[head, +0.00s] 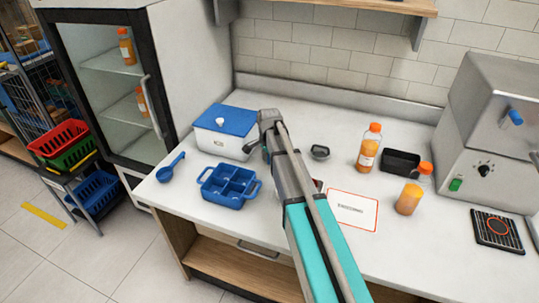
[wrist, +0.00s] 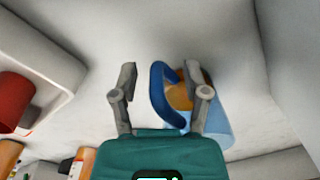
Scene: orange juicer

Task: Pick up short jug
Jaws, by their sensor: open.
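The short jug (wrist: 216,122) shows in the wrist view as a pale blue see-through body with orange contents. Its dark blue curved handle (wrist: 158,94) lies between the fingers of my gripper (wrist: 162,72). The fingers are apart. The right finger overlaps the gap between handle and body; the left finger stands clear of the handle. I cannot tell whether either finger touches it. In the head view my gripper (head: 256,147) is beside the blue-lidded white box, and I cannot make out the jug there, probably because my arm hides it.
The white box (head: 212,144) and a blue divided caddy (head: 231,193) are close by. A blue scoop (head: 168,170) lies left. A shelf (head: 370,5) hangs above.

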